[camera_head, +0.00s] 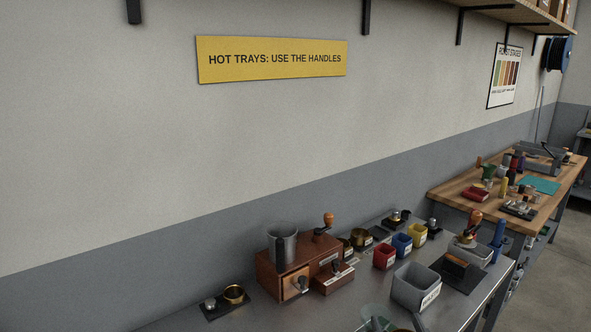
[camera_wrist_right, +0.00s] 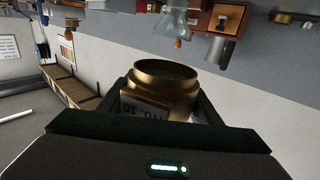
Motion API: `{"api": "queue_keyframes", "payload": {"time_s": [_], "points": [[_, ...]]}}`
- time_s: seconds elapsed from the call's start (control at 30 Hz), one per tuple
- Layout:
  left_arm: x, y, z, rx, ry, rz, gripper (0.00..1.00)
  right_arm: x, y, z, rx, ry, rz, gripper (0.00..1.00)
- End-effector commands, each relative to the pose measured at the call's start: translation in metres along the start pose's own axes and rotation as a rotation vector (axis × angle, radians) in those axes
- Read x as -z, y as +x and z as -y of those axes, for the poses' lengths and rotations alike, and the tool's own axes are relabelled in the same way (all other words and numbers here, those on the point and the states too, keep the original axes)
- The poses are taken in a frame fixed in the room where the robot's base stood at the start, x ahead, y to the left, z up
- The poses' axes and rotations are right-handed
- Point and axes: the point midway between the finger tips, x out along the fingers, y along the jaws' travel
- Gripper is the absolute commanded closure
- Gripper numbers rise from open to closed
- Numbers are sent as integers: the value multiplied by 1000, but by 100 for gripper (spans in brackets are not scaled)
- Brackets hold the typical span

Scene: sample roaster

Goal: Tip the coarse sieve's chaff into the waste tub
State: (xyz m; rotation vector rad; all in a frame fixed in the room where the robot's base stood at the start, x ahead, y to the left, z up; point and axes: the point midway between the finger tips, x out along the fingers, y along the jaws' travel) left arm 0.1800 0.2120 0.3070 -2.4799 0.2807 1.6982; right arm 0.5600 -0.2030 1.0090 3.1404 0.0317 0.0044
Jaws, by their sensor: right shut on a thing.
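My right gripper (camera_wrist_right: 160,92) is shut on a brass sieve (camera_wrist_right: 166,78) in the right wrist view, with one finger on each side of it. A pale label with dark, upside-down lettering shows on the sieve's near side. I see its round rim, but cannot make out any chaff in it. A grey open tub (camera_head: 408,292) with a white label stands on the metal bench in the head view. It looks like the waste tub, but its label is too small to read. I cannot make out the held sieve in the head view. My left gripper is not in view.
A wooden box unit (camera_head: 268,276) with a metal cup stands left of the tub. Red (camera_head: 383,257), blue and yellow small bins stand behind the tub. A clear vessel (camera_head: 372,316) is at the bottom edge. A brass ring (camera_head: 233,293) lies on a black pad (camera_head: 213,311).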

Motion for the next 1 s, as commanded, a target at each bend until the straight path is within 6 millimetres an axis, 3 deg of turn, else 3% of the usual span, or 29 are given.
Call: {"api": "queue_keyframes", "payload": {"time_s": [0.57, 0.77, 1.0], "points": [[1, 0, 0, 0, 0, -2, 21, -3, -12, 0, -21, 1, 3, 68], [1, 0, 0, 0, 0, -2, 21, -17, -36, 0, -23, 3, 7, 68], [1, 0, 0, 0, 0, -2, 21, -32, -80, 1, -23, 2, 6, 68]]}}
